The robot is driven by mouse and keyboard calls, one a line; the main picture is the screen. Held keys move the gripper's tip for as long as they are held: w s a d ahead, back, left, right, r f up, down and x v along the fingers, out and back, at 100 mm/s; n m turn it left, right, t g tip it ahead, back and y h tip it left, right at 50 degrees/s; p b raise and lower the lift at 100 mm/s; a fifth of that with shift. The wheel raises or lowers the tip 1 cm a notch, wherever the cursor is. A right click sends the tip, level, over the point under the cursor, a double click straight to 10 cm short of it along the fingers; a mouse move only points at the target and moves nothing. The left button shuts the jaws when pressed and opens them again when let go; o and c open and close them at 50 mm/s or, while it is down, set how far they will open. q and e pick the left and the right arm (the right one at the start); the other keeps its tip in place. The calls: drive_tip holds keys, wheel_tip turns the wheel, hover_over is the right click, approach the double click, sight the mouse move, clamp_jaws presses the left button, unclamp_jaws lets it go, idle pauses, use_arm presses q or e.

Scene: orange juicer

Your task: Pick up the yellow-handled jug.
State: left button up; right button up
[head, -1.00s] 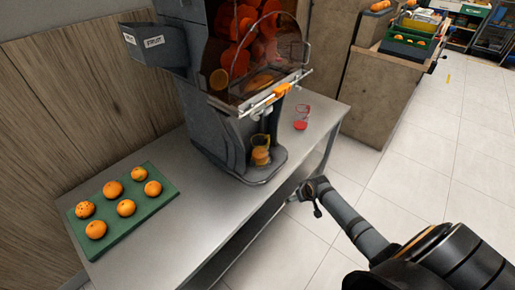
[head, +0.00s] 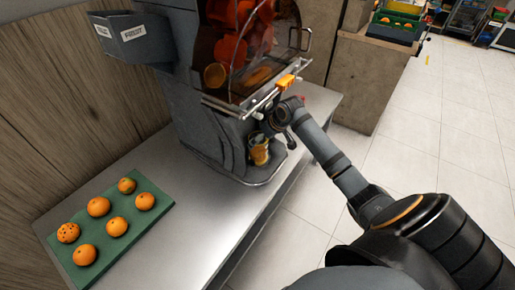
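The yellow-handled jug (head: 259,154) stands on the juicer's drip tray, under the spout, with orange contents or colouring showing. My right gripper (head: 273,133) is at the upper right side of the jug, close to it and partly in front of it. Its fingers are small and dark against the juicer, so I cannot tell whether they are open or shut, or whether they touch the jug. My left gripper is not in view.
The juicer (head: 205,120) stands on a steel table (head: 180,215). A green tray (head: 150,219) with several oranges lies at the left. My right arm hides most of a red item (head: 302,98) behind it. Open tiled floor lies at the right.

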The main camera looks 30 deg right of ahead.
drive_tip(key=shift+d+f, duration=0.1)
drive_tip(key=shift+f, duration=0.45)
drive_tip(key=x, duration=0.4)
drive_tip(key=shift+d, duration=0.15)
drive_tip(key=shift+s+r, duration=0.1)
drive_tip(key=shift+c, duration=1.6)
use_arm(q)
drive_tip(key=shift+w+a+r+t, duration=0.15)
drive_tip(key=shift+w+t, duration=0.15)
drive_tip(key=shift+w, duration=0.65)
use_arm(e)
drive_tip(key=c, duration=1.1)
drive_tip(key=shift+c, duration=0.2)
